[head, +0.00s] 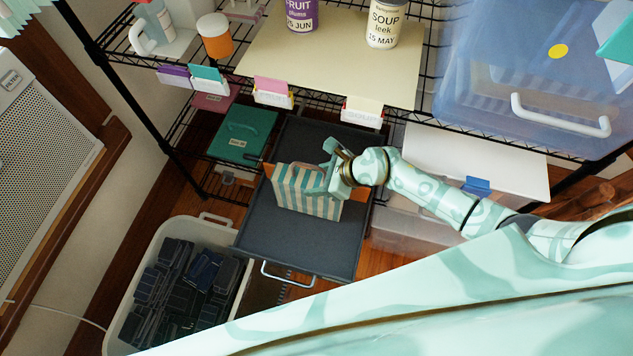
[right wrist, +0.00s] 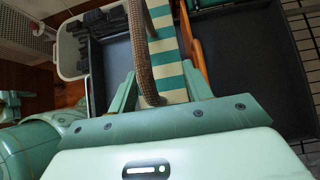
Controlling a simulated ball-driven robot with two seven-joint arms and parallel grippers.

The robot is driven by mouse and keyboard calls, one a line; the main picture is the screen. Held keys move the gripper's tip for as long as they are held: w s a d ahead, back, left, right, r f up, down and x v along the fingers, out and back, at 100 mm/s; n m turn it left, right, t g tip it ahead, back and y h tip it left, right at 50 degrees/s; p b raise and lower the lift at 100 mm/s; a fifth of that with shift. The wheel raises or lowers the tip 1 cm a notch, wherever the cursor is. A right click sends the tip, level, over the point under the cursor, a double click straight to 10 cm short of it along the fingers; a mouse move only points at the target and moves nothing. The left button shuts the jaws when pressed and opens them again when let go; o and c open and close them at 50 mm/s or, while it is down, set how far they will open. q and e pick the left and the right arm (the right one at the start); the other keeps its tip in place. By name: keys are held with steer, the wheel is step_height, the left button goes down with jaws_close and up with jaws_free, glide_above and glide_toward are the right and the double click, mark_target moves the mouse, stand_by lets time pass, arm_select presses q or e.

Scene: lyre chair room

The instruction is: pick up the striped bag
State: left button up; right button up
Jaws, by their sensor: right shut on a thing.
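The striped bag (head: 308,196) has teal and cream stripes and sits upright over the dark grey tray (head: 285,240) on the low shelf. My right gripper (head: 334,172) is at the bag's upper right side, shut on its handle. In the right wrist view, the brown rope handle (right wrist: 140,52) passes between the fingers of my right gripper (right wrist: 160,92), with the striped bag (right wrist: 172,75) just beyond. I cannot tell whether the bag's base touches the tray. My left gripper is not in view.
A white bin (head: 212,219) with dark cases stands left of the tray. A teal folder (head: 243,133) lies behind. The wire shelf above holds jars and a blue clear tub (head: 540,85) at the right.

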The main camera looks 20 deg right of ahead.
step_height(320, 180, up, 14)
steer(key=p, duration=0.6)
steer(key=shift+r, duration=0.25)
arm_select(q)
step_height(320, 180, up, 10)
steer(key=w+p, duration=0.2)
steer(key=p, duration=0.1)
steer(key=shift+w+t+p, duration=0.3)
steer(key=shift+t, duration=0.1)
arm_select(e)
step_height(320, 180, up, 12)
steer(key=shift+r, duration=0.15)
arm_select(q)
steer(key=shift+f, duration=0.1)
arm_select(e)
steer(key=shift+r, duration=0.1)
